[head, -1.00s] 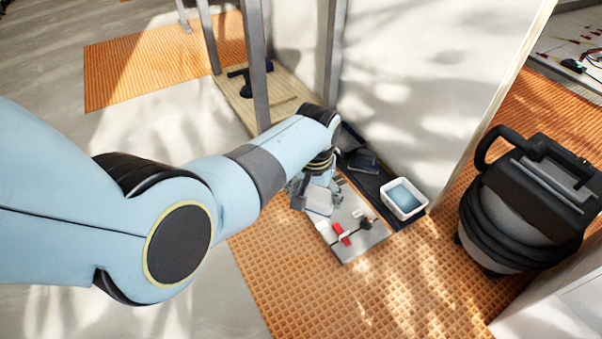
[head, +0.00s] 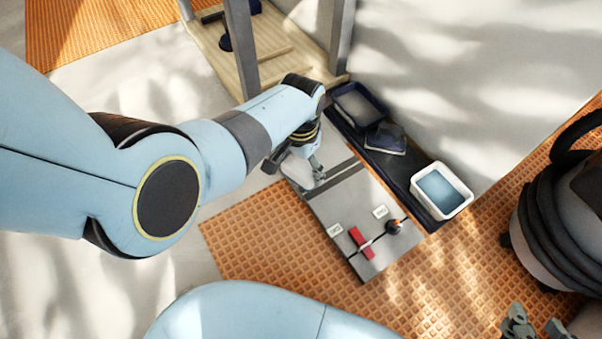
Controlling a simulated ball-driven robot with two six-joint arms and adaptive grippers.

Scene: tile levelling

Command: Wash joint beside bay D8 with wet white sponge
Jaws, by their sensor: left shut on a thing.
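My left gripper (head: 303,160) is shut on a pale block that looks like the white sponge (head: 303,174), at the far left end of a grey tile panel (head: 345,204). The fingers and arm partly hide the sponge; I cannot tell whether it touches the panel. Dark joint lines (head: 341,174) cross the panel just right of the sponge. Another thin joint crosses near a red piece (head: 361,242) and a dark round knob (head: 393,227). Small white labels (head: 335,230) there are too small to read. My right gripper (head: 537,327) is open and empty at the bottom right.
A white tub of water (head: 441,190) and dark trays or tools (head: 386,139) stand on a black strip along the wall. A black-hosed vacuum (head: 562,225) stands at right. A wooden board with grey posts (head: 238,60) is behind. Orange matting (head: 270,240) in front is clear.

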